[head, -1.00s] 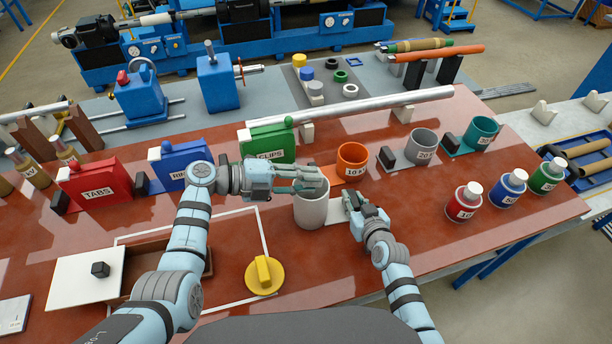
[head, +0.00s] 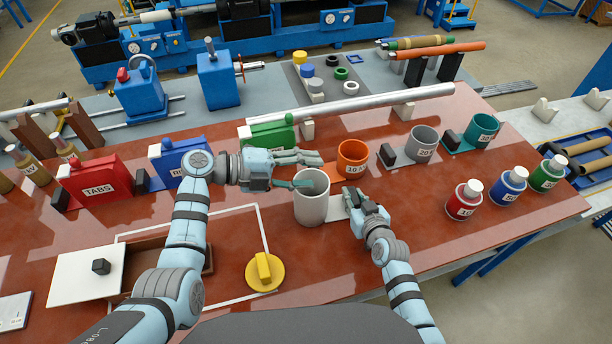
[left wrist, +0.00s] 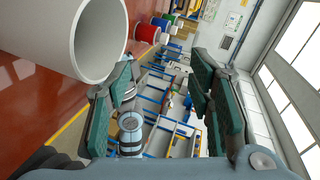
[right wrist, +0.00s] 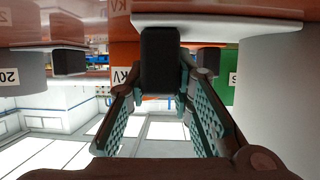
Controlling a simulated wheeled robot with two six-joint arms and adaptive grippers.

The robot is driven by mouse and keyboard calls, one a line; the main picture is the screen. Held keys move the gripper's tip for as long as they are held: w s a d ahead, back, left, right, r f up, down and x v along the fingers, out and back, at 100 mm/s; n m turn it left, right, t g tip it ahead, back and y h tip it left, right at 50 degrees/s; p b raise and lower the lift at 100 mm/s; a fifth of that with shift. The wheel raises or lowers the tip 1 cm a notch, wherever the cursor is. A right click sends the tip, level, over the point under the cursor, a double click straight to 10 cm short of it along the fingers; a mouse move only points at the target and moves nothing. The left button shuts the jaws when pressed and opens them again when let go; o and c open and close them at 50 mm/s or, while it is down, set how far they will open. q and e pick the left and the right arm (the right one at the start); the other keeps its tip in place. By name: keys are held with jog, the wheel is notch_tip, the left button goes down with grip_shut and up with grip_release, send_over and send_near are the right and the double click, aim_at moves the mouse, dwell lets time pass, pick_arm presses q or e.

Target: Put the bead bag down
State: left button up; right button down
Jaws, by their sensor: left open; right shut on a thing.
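No bead bag can be made out in any view. My left gripper (head: 316,170) is open, and nothing shows between its fingers. One finger overlaps the mouth of a light grey cup (head: 311,207); the other is farther back, level with the orange cup. In the left wrist view the fingers (left wrist: 160,105) are wide apart beside the grey cup's rim (left wrist: 98,45). The bottom of the cup is hidden. My right gripper (head: 352,200) is shut on the black handle block (right wrist: 160,58) of the grey cup's white plate (head: 335,208).
Orange (head: 352,160), grey (head: 421,144) and teal (head: 482,131) cups stand at the right. Red (head: 97,182), blue (head: 180,160) and green (head: 270,135) boxes stand at the left and back. A yellow knob (head: 264,272) and an open compartment (head: 150,252) are in front.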

pick_arm(q)
notch_tip(320, 180, up, 5)
jog(key=shift+f, duration=0.15)
pick_arm(e)
jog(key=c, duration=1.3)
grip_release()
